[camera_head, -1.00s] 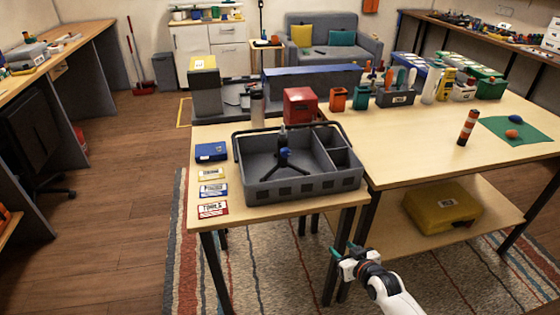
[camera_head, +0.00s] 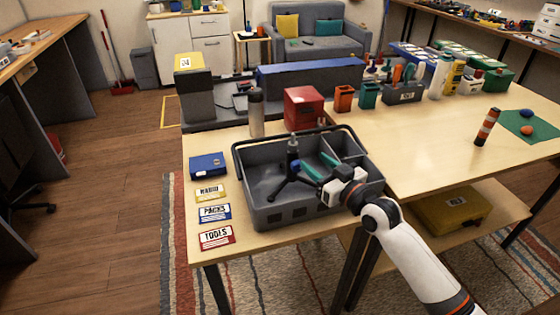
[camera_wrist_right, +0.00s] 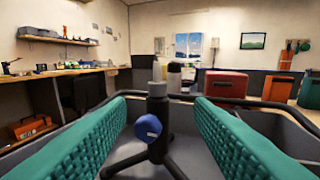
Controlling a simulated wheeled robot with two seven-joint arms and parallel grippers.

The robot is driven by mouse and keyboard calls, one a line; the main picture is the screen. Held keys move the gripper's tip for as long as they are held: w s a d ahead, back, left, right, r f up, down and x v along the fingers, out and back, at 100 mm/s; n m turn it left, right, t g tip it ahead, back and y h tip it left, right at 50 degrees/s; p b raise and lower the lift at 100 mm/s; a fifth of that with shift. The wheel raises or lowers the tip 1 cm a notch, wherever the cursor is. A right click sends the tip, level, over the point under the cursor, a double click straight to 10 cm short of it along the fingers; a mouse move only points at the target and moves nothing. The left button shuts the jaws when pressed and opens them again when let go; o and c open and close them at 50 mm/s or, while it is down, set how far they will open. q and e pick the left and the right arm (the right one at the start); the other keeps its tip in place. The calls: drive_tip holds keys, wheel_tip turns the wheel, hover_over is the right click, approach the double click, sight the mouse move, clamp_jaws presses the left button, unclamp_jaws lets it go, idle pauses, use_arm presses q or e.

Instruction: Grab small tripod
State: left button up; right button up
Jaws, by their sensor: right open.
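The small tripod (camera_head: 290,168) is black with spread legs and a blue knob. It stands upright in the large left compartment of the grey tote (camera_head: 262,208). In the right wrist view the tripod (camera_wrist_right: 157,125) is centred between two green finger pads, with a gap on each side. My right gripper (camera_head: 320,168) is open, inside the tote just right of the tripod, pointing at it. The right gripper's pads also fill both sides of the right wrist view (camera_wrist_right: 158,140). Part of the tripod's legs is hidden by the gripper. My left gripper is not in view.
The tote's raised handle and walls surround the tripod. A red box (camera_head: 303,107) and a grey bottle (camera_head: 256,113) stand behind the tote. A blue box (camera_head: 208,165) and label cards (camera_head: 214,213) lie to its left. The table at right has clear room.

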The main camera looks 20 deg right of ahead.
sight(290, 142)
drive_tip(key=x, duration=0.6)
drive_tip(key=shift+w+a+r, duration=0.1)
drive_tip(key=shift+w, duration=0.3)
drive_tip(key=x, duration=0.2)
drive_tip(key=p+x, duration=0.1)
drive_tip(key=x, duration=0.2)
drive_tip(key=shift+s+a, duration=0.1)
drive_tip(key=shift+a, duration=0.1)
drive_tip(key=shift+w, duration=0.3)
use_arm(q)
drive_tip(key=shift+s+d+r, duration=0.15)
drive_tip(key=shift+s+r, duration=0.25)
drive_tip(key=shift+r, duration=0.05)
use_arm(e)
drive_tip(key=shift+s, duration=0.1)
clamp_jaws()
